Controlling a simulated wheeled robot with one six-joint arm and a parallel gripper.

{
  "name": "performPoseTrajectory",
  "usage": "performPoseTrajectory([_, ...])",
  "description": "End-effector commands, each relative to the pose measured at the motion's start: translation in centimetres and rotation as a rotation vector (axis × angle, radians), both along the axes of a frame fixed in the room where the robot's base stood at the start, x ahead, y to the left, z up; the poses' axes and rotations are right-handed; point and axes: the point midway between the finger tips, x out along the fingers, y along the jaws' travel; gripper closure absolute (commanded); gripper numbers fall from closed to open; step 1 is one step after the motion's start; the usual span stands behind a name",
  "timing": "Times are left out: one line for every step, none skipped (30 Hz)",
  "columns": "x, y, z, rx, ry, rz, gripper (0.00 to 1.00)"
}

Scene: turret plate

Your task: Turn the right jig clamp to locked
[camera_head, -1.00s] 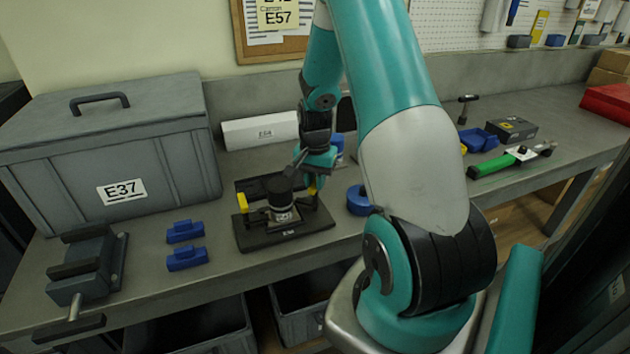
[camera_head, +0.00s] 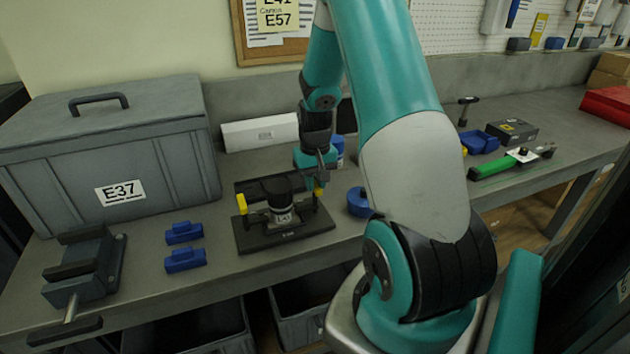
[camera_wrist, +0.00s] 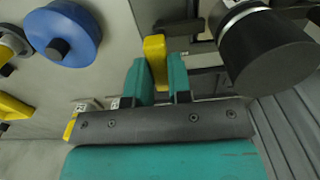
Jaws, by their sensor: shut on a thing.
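The jig (camera_head: 252,238) is a dark plate on the bench with a black-topped cylinder (camera_head: 279,194) standing on it. A yellow clamp handle (camera_head: 242,203) shows at its left side. The right jig clamp's yellow handle (camera_head: 319,190) shows at the right side, at my gripper (camera_head: 320,180). In the wrist view, my gripper (camera_wrist: 158,82) is shut on the yellow handle (camera_wrist: 155,55), with a teal finger on each side. The black cylinder (camera_wrist: 268,50) is close by, to the right of the fingers. The clamp's lower part is largely hidden.
A blue round thing (camera_head: 358,202) lies right of the jig. Two blue blocks (camera_head: 185,258) and a grey vise (camera_head: 85,268) are to the left. A large grey box (camera_head: 110,150) labelled E37 and a white box (camera_head: 262,133) stand behind.

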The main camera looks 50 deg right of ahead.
Motion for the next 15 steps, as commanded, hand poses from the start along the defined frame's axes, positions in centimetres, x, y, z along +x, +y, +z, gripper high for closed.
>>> performPoseTrajectory([0.03, -0.02, 0.07, -0.001, -0.001, 0.009, 1.0])
performPoseTrajectory([0.03, -0.02, 0.07, -0.001, -0.001, 0.013, 1.0])
performPoseTrajectory([0.05, -0.02, 0.08, -0.001, -0.001, 0.018, 1.0])
performPoseTrajectory([0.04, -0.01, 0.08, -0.001, -0.001, 0.022, 1.0])
performPoseTrajectory([0.04, -0.01, 0.08, -0.001, -0.001, 0.024, 1.0])
performPoseTrajectory([0.04, -0.01, 0.08, -0.001, -0.001, 0.027, 1.0])
performPoseTrajectory([0.04, -0.01, 0.08, -0.001, -0.001, 0.028, 1.0])
performPoseTrajectory([0.04, -0.01, 0.09, -0.001, -0.001, 0.029, 1.0])
performPoseTrajectory([0.04, -0.01, 0.09, -0.001, -0.001, 0.03, 1.0])
performPoseTrajectory([0.05, -0.02, 0.09, -0.001, -0.001, 0.03, 1.0])
performPoseTrajectory([0.05, -0.02, 0.09, -0.001, -0.001, 0.03, 1.0])
performPoseTrajectory([0.05, -0.02, 0.09, -0.001, -0.002, 0.03, 1.0])
performPoseTrajectory([0.05, -0.02, 0.09, -0.001, -0.002, 0.03, 1.0])
performPoseTrajectory([0.05, -0.02, 0.09, -0.001, -0.002, 0.03, 1.0])
performPoseTrajectory([0.05, -0.02, 0.09, -0.001, -0.002, 0.03, 1.0])
